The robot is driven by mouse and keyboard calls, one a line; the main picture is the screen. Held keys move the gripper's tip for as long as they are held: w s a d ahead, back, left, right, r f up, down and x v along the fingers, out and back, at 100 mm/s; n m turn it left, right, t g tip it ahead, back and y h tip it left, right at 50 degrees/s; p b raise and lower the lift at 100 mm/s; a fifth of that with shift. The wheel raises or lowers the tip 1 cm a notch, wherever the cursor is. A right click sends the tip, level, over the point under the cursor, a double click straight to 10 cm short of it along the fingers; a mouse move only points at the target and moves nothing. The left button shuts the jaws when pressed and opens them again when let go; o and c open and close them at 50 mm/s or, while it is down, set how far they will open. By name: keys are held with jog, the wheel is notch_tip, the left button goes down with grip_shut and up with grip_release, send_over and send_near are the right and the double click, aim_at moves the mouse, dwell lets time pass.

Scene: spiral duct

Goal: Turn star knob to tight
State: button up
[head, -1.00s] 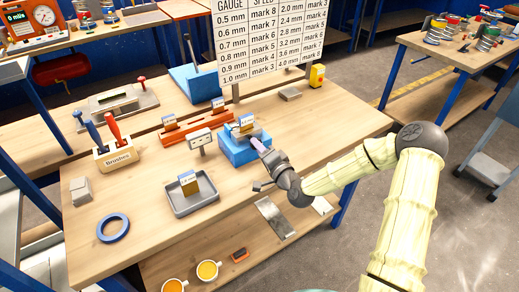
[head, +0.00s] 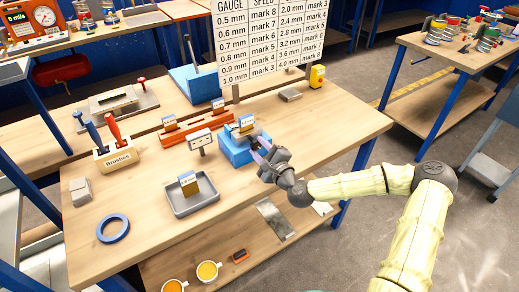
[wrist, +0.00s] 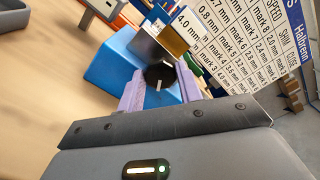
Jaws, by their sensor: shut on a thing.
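The star knob (wrist: 160,76) is black with a white line on its face. It sits at the front of the blue block (wrist: 112,62), below a small metal part. My gripper (wrist: 159,84) has one lilac finger on each side of the knob and is shut on it. In the head view, my gripper (head: 262,153) reaches the right side of the blue block (head: 236,152) from the front right. The knob is hard to make out there behind the fingers. A labelled gauge block (head: 246,123) stands on top of the blue block.
A small sign (head: 201,141) stands left of the blue block. A grey tray (head: 192,207) with a gauge block is in front. An orange rack (head: 188,128) lies behind. A large speed chart (head: 270,45) stands at the back. The table front right is clear.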

jog(key=m, duration=0.5)
jog(key=shift+f, duration=0.1)
dwell(0.3)
jog(key=o, duration=1)
jog(key=p+v, duration=0.8)
jog(key=v, duration=0.9)
jog(key=shift+d, duration=0.2)
